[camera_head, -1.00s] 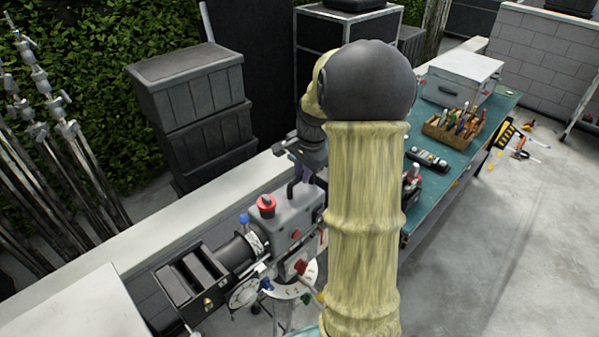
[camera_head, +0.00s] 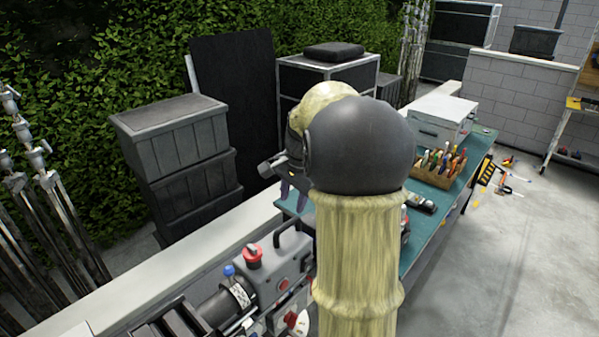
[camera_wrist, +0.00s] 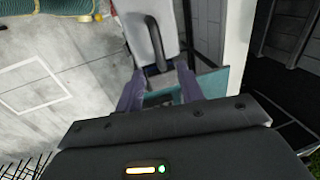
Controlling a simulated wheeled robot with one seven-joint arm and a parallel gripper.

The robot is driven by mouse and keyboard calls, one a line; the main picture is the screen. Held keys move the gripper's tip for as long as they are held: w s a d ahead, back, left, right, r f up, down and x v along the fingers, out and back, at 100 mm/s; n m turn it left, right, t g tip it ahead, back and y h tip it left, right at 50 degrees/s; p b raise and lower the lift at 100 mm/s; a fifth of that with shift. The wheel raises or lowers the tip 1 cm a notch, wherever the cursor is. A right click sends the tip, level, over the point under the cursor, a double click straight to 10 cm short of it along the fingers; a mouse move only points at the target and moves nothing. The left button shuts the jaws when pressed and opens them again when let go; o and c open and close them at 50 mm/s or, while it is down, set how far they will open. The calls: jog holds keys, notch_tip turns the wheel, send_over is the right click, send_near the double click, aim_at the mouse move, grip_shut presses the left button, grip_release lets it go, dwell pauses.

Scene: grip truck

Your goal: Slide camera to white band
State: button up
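The camera (camera_head: 287,272) is a grey box with a red knob and a black top handle. It stands in the lower middle of the head view, its lens to the left. A white marked band (camera_head: 240,294) rings the lens barrel; I cannot tell if it is the task's white band. The camera's pale top and handle (camera_wrist: 155,45) lie beyond the fingertips.
A teal workbench (camera_head: 432,247) stands to the right with a tool box (camera_head: 440,165) and a white case (camera_head: 437,120). A low white-topped wall (camera_head: 170,262) runs behind the camera. Dark crates (camera_head: 180,150) are stacked beyond it. The concrete floor at right is mostly clear.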

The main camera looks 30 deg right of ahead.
notch_tip(320, 180, up, 10)
jog(key=s+b, duration=0.1)
jog(key=s, duration=0.1)
jog(key=shift+s+d, duration=0.25)
jog(key=shift+f, duration=0.1)
